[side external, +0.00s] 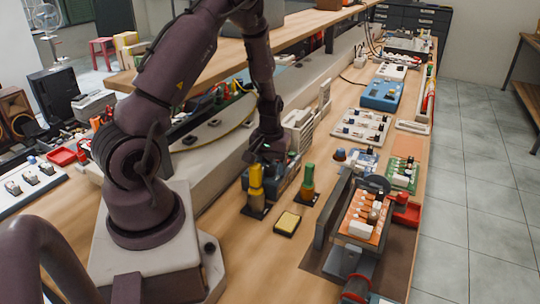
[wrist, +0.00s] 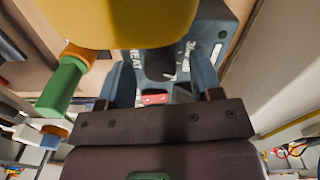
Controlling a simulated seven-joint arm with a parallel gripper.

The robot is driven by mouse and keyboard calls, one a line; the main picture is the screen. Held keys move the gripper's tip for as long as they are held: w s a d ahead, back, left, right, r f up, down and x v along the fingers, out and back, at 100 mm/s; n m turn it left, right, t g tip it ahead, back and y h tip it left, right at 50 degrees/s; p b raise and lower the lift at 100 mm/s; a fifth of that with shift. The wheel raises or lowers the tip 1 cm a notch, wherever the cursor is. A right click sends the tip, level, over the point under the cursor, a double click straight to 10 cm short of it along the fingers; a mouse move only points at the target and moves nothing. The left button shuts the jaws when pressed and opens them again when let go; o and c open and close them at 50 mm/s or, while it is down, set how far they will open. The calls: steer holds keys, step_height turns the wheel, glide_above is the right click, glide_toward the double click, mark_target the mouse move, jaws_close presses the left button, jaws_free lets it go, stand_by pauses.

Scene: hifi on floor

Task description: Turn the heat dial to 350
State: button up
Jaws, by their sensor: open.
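A blue-grey unit (wrist: 212,40) with white lettering, part of which reads "HEAT", lies ahead of my gripper (wrist: 162,78) in the wrist view. A dark round knob (wrist: 160,64), seemingly the heat dial, shows between the two fingers, which are open on either side of it. I cannot tell whether they touch it. In the side view my gripper (side external: 268,152) points down at the dark unit (side external: 288,190), behind the yellow handle, and hides the dial.
A yellow-handled tool (side external: 256,178) and a green-handled tool (side external: 308,178) stand upright on black bases close in front of the unit. A yellow pad (side external: 287,223) lies nearer. A fixture with an orange board (side external: 365,215) stands to the right. Bare bench shows at the front.

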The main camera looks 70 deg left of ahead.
mark_target(269, 167)
step_height(269, 167, up, 13)
stand_by(0.3)
steer(key=shift+s+f, duration=0.1)
steer(key=shift+f, duration=0.05)
steer(key=s+d+r+m+t, duration=0.2)
steer(key=s+d+r+m, duration=0.2)
steer(key=d+r, duration=0.4)
steer(key=s+d+r+m+t, duration=0.3)
steer(key=d+r+m, duration=0.4)
steer(key=d, duration=0.6)
steer(key=shift+s+d+r+t, duration=0.3)
steer(key=shift+s+r, duration=0.35)
steer(key=shift+s, duration=0.25)
